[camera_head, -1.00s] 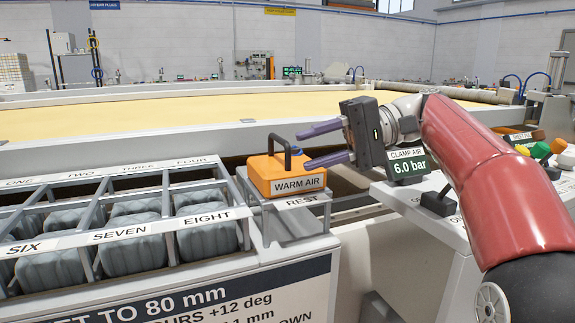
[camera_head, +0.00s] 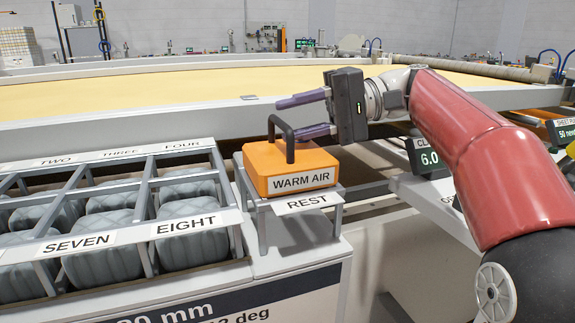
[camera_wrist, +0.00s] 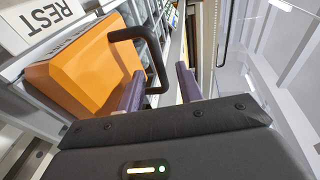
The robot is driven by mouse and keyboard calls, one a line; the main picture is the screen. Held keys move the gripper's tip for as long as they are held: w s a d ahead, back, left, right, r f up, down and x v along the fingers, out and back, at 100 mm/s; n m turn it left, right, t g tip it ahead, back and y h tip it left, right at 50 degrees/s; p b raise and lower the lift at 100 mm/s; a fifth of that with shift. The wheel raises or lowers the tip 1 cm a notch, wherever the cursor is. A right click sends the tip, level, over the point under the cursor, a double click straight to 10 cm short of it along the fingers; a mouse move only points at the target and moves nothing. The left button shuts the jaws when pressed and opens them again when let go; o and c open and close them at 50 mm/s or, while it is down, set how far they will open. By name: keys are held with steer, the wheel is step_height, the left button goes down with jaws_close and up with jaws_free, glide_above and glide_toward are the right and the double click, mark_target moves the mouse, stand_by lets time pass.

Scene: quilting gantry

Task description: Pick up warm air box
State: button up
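The warm air box (camera_head: 262,172) is an orange block with a WARM AIR label and a dark arched handle (camera_head: 285,128) on top. It sits on the grey REST stand (camera_head: 308,202). My gripper (camera_head: 288,118) is open at the handle, one finger above the other in the head view, coming from the right. In the wrist view, my gripper (camera_wrist: 160,72) has its fingers apart, with the handle (camera_wrist: 157,62) showing between them and the orange box (camera_wrist: 85,70) on the left. I cannot tell whether a finger touches the handle. The gripper has not closed on it.
Left of the stand is a grey rack (camera_head: 150,200) with numbered bays holding grey rolled bundles. Behind lies a wide yellow bed (camera_head: 180,100) with a pale rail in front. A control panel with a 6.0 display (camera_head: 428,158) is right of the stand, under my arm.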

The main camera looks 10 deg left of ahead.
steer(key=shift+s+a+f, duration=0.15)
steer(key=shift+s+a, duration=0.1)
steer(key=shift+a, duration=0.4)
jaws_close()
stand_by(0.9)
